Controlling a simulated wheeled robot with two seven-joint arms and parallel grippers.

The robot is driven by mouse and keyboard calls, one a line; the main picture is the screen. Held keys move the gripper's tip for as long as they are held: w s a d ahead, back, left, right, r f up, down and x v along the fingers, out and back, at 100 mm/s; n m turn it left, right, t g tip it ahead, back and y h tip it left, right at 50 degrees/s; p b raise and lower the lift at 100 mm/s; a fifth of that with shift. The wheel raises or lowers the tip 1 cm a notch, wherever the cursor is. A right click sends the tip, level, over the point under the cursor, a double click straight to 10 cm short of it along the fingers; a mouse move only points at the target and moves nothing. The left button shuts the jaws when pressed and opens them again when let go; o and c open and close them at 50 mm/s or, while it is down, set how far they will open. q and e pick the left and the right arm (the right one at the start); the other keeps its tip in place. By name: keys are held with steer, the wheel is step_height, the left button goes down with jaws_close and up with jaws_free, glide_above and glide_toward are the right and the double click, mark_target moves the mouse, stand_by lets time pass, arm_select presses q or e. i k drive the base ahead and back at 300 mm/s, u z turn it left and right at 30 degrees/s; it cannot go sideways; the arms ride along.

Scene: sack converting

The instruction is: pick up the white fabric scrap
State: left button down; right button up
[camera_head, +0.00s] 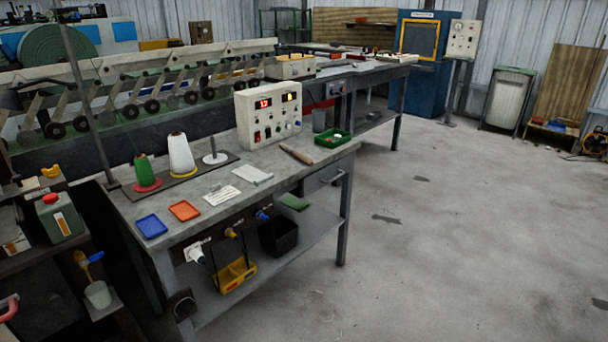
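A small white, flat piece that looks like the white fabric scrap (252,174) lies on the grey workbench (297,186), in front of the control box. A second pale flat piece with dark marks (222,195) lies to its left, nearer the front edge. The two lie apart. At this size I cannot make out the weave of either. Neither of my grippers is in view.
A blue tray (150,226) and an orange tray (184,210) lie left of the pale pieces. Thread cones, a white control box (268,115), a wooden-handled tool (296,154) and a green tray (332,138) stand around. Open concrete floor (460,230) lies right.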

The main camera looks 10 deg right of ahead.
mark_target(256, 177)
steer(key=z, duration=1)
steer(key=i, duration=2.95)
steer(key=u, duration=3.85)
